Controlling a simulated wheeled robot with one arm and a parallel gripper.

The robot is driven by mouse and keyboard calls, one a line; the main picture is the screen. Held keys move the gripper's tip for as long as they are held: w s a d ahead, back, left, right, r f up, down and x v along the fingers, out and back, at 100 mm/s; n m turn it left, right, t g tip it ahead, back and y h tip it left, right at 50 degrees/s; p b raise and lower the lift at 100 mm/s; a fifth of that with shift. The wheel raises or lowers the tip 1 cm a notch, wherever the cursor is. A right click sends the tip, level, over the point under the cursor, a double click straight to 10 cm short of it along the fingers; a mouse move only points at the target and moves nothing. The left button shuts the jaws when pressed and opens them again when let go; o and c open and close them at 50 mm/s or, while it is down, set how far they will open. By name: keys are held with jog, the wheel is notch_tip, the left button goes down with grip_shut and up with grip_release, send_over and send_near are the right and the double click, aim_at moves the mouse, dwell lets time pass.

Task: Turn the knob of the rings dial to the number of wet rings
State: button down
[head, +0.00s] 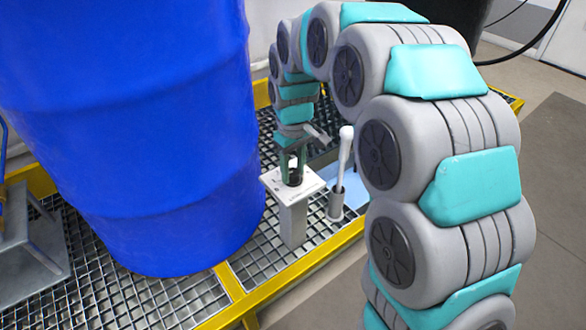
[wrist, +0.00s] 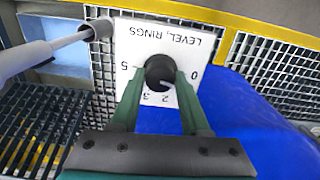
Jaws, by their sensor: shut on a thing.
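The rings dial is a white square plate on a grey post. It shows in the head view (head: 308,186) and upside down in the wrist view (wrist: 165,35), with "LEVEL, RINGS" and the numerals 0, 2, 3 and 5 legible. Its black knob (wrist: 158,70) is at the plate's middle, with a pale mark on it toward the lower right; the exact setting is hard to read. My gripper (wrist: 161,85) has one green finger on each side of the knob and is shut on it. In the head view my gripper (head: 293,163) comes down over the dial. I see no wet rings.
A large blue drum (head: 140,130) stands left of the dial on a grating with yellow edges (head: 290,270). A pale-handled rod (head: 346,150) stands in a grey tube (head: 336,206) close right of the dial. A grey metal stand (head: 30,245) is at far left.

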aim_at(294, 172)
jog(key=shift+m, duration=2.3)
jog(key=shift+c, duration=1.9)
grip_release()
notch_tip(294, 172, up, 8)
jog(key=shift+f, duration=0.1)
jog(key=shift+s+d, duration=0.1)
